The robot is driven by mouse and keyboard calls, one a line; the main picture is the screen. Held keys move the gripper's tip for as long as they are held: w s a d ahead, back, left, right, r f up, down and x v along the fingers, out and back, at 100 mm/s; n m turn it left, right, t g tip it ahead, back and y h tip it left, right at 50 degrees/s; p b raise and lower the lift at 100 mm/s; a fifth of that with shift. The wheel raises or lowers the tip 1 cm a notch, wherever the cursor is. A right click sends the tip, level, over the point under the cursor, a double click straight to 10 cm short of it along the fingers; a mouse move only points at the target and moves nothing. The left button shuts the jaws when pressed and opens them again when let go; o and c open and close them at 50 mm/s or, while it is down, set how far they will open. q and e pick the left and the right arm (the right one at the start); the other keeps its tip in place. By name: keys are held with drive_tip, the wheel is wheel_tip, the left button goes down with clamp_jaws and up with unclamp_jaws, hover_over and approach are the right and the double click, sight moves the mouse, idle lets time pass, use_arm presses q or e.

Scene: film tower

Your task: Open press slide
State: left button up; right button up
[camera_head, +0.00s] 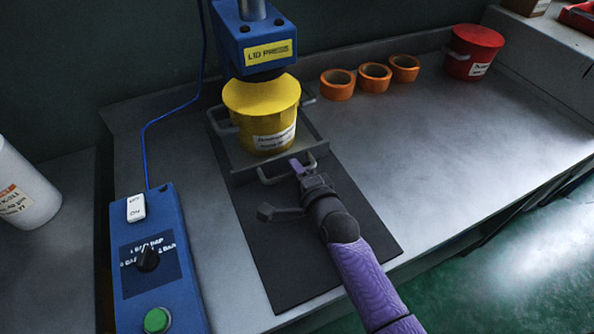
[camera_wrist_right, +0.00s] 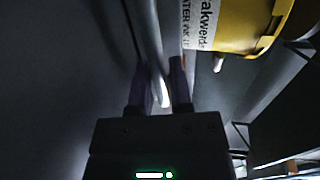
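The press slide (camera_head: 238,176) is a flat metal tray with a raised front wall and a bar handle (camera_head: 271,181). It sits under the blue lid press (camera_head: 235,40). A yellow lidded bucket (camera_head: 262,112) stands on it, beneath the press head. My right gripper (camera_head: 299,168) is at the right part of the handle. In the right wrist view the handle bar (camera_wrist_right: 150,35) runs between the two fingers of my right gripper (camera_wrist_right: 162,85). The fingers are close to the bar; whether they clamp it is unclear. My left gripper is not in view.
A dark mat (camera_head: 300,250) lies clear in front of the slide, partly under my right arm. A blue control box (camera_head: 150,262) stands left of it. Several orange rings (camera_head: 375,77) and a red bucket (camera_head: 473,52) stand at the back. The table's right is free.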

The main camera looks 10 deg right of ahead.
clamp_jaws()
idle(0.5)
idle(0.6)
